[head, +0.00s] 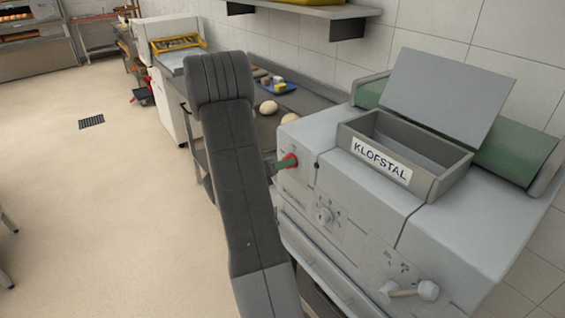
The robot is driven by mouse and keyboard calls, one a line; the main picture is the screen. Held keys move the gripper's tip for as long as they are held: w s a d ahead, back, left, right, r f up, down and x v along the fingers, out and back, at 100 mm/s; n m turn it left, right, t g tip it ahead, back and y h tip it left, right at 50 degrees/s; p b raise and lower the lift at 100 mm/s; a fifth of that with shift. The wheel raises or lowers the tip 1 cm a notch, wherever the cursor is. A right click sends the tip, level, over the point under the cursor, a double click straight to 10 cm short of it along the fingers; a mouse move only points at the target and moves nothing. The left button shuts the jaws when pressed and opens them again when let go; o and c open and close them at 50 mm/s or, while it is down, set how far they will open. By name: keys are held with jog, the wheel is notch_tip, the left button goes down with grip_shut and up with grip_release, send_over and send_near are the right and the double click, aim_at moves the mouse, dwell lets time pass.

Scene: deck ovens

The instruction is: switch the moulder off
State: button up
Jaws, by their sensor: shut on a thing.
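A grey machine (380,195), which looks like the moulder, fills the right side of the head view. It has an open hopper labelled KLOFSTAL (382,162) on top. A red and dark green control (287,161) sticks out of its left end, close beside my dark arm. A round dial (325,215) with marks around it sits on the front. A light lever with a round knob (428,290) is lower right. My arm crosses the picture in front of the machine's left end. My gripper is hidden, so what it holds does not show.
A dark bench (318,98) behind the machine carries dough balls (268,107) and a blue tray (284,88). A wall shelf (330,11) hangs above. A white machine (168,105) stands beyond my arm. The floor (90,200) at left is clear around a drain grate (91,121).

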dwell(0.4)
jog(key=o, duration=1)
jog(key=shift+a, duration=0.15)
jog(key=b+v, duration=0.1)
jog(key=v, duration=1.2)
jog(key=shift+s+a+b, duration=0.2)
jog(key=shift+s+b, duration=0.05)
jog(key=shift+b, duration=0.15)
jog(key=p+x, duration=0.2)
jog(key=x, duration=1.2)
jog(key=shift+s+a, duration=0.1)
jog(key=shift+a, duration=0.1)
